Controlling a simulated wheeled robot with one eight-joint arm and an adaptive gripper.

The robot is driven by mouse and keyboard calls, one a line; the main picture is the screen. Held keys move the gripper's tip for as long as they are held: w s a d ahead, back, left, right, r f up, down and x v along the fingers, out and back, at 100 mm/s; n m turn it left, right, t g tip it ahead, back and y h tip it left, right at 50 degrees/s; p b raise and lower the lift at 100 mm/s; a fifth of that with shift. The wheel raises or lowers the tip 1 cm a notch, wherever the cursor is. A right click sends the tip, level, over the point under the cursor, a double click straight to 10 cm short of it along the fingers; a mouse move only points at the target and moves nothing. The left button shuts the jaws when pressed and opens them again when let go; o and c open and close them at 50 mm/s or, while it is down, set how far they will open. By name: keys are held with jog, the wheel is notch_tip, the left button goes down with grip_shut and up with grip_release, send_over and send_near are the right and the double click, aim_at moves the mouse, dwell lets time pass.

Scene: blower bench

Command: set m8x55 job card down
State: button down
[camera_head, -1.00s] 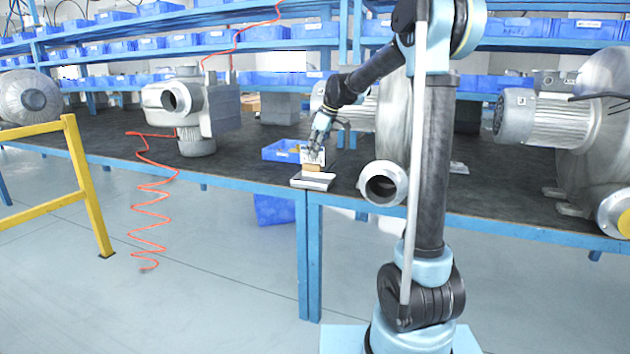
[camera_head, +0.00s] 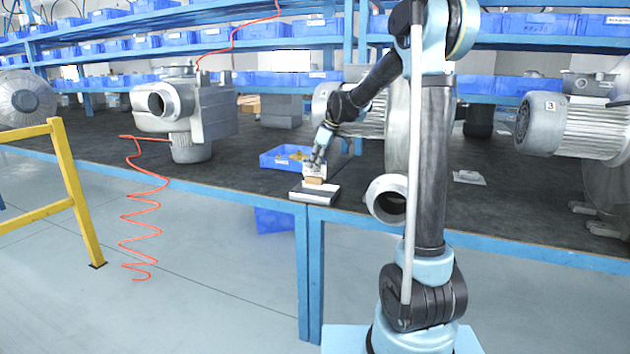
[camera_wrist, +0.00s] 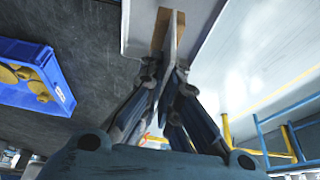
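The job card (camera_head: 309,170) is a thin white plate standing roughly upright at a small wooden block (camera_head: 314,181). The block rests on a pale flat slab (camera_head: 318,193) at the bench's front edge. My gripper (camera_head: 316,163) is at the card from above. In the wrist view my gripper (camera_wrist: 162,82) has its fingers together on the card (camera_wrist: 174,45), seen nearly edge-on. The wooden block (camera_wrist: 160,28) shows behind the card, on the slab (camera_wrist: 137,22). I cannot tell whether the card's lower edge sits in the block. The card's print is not readable.
A blue bin (camera_head: 268,161) with yellowish parts stands just left of the slab; it also shows in the wrist view (camera_wrist: 62,70). A blower's round outlet (camera_head: 374,200) is close on the right. A coiled orange hose (camera_head: 140,235) hangs at left. Dark bench top is clear between.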

aim_at(315, 176)
jog(key=shift+d+f, duration=0.1)
jog(key=shift+f, duration=2.35)
jog(key=shift+f, duration=0.1)
jog(key=c, duration=1.8)
grip_release()
jog(key=v, duration=1.2)
